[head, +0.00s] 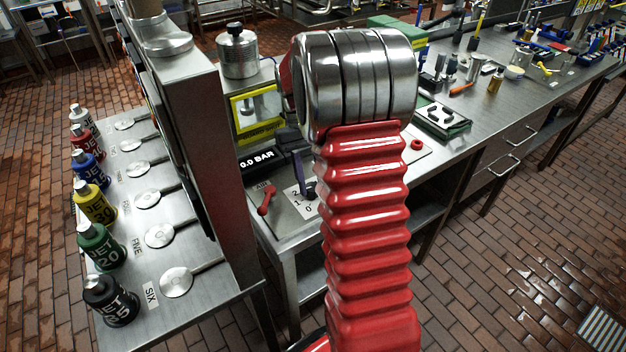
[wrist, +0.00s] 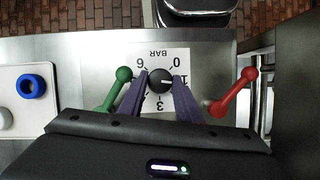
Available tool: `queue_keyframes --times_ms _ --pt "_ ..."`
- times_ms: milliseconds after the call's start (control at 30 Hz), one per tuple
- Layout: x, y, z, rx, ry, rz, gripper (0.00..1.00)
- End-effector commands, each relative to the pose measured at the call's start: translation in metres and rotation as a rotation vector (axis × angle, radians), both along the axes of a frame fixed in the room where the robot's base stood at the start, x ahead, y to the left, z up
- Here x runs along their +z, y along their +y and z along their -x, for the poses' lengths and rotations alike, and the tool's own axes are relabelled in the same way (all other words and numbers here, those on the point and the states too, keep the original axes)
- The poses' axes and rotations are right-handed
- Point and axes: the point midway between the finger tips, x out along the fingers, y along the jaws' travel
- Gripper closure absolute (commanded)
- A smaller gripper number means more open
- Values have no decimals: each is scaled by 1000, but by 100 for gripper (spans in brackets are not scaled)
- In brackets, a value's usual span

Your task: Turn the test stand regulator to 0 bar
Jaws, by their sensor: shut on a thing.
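The test stand regulator is a round black knob (wrist: 160,81) on a white scale plate (wrist: 166,54) marked BAR, with 0, 1, 3 and 6 showing. Its white pointer mark faces right in the wrist view, toward the 1. My gripper (wrist: 160,76) has its two purple fingers on either side of the knob and is shut on it. In the head view the knob is mostly hidden by my arm and gripper, and a purple finger (head: 298,168) shows above the scale plate (head: 297,201). A black display (head: 257,161) there reads 0.0 BAR.
A green lever (wrist: 118,90) and a red lever (wrist: 235,92) flank the plate close to my fingers. A white tray (wrist: 43,112) with a blue ring lies at the left. In the head view a steel column (head: 205,140) stands left of the test stand.

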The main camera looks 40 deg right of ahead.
Motion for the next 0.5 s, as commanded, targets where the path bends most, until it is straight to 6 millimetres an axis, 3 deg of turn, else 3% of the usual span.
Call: queue_keyframes --times_ms 500 --pt "0 5 0 490 -2 0 92"
